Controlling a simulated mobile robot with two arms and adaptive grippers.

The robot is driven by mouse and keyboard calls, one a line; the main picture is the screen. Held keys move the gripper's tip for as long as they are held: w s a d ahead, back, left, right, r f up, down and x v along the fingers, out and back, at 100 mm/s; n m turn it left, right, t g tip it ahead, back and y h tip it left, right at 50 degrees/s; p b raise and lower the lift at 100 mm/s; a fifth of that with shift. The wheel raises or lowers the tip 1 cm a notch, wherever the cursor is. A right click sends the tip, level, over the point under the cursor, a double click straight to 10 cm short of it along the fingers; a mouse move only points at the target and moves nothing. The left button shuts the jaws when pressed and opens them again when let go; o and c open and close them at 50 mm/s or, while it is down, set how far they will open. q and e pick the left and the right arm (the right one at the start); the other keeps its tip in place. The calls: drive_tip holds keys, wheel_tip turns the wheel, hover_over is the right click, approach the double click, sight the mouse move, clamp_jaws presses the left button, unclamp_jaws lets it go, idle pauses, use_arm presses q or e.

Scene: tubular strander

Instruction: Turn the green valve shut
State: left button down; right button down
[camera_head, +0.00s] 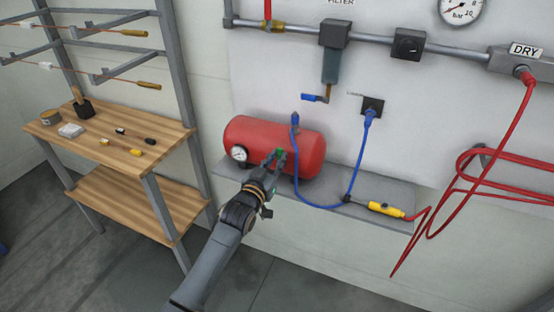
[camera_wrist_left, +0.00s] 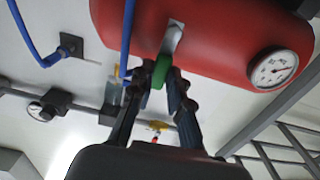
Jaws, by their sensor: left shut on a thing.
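The green valve (camera_wrist_left: 160,72) is a small green handle on the front of the red tank, below a pale metal fitting in the left wrist view. It also shows as a small green spot (camera_head: 279,152) in the head view. My left gripper (camera_wrist_left: 172,80) is shut on the green valve, one finger on each side of it. In the head view my left gripper (camera_head: 274,160) reaches the tank's front from below, and its fingers partly cover the valve. The red tank (camera_head: 308,152) lies on a grey shelf. My right gripper is not in view.
A pressure gauge (camera_head: 239,153) sits on the tank's left end. A blue hose (camera_head: 324,207) runs over the shelf (camera_head: 400,222) beside a yellow tool (camera_head: 386,209). A wooden bench (camera_head: 100,150) with small parts stands left. Red hose (camera_head: 470,185) hangs right.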

use_arm(q)
drive_tip(key=shift+f, duration=0.1)
drive_tip(key=c, duration=1.3)
unclamp_jaws()
drive_tip(key=shift+o, duration=0.2)
drive_tip(key=shift+s, duration=0.1)
drive_tip(key=v, duration=1.1)
drive_tip(key=shift+s+a, duration=0.2)
drive_tip(key=shift+s, duration=0.15)
